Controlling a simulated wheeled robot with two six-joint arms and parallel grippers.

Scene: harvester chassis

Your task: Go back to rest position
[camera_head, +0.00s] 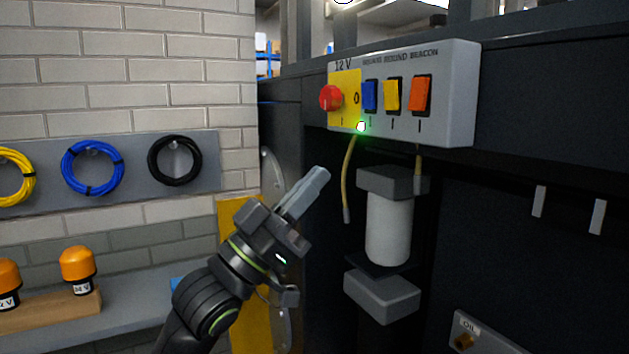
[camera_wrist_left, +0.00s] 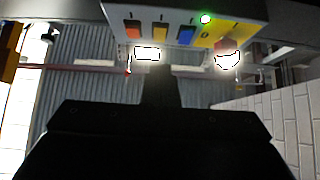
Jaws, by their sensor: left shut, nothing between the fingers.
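My left gripper (camera_head: 308,192) is in the head view, in front of the dark chassis, below and left of the switch box (camera_head: 455,95). Its fingers are shut with nothing between them, and it touches nothing that I can see. The box has a red knob (camera_head: 330,97) on a yellow plate and blue, yellow and orange rocker switches. A small green light (camera_head: 361,127) is lit on its lower edge. The left wrist view shows the box (camera_wrist_left: 205,40) upside down at the top, with my dark gripper body below. My right gripper is not in view.
A white cylinder (camera_head: 388,230) hangs under the box between grey blocks, with a loose yellow cable (camera_head: 349,180) beside it. Cable coils (camera_head: 92,168) hang on the brick wall at left. Orange beacons (camera_head: 78,268) stand on a wooden block on the grey bench (camera_head: 130,312).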

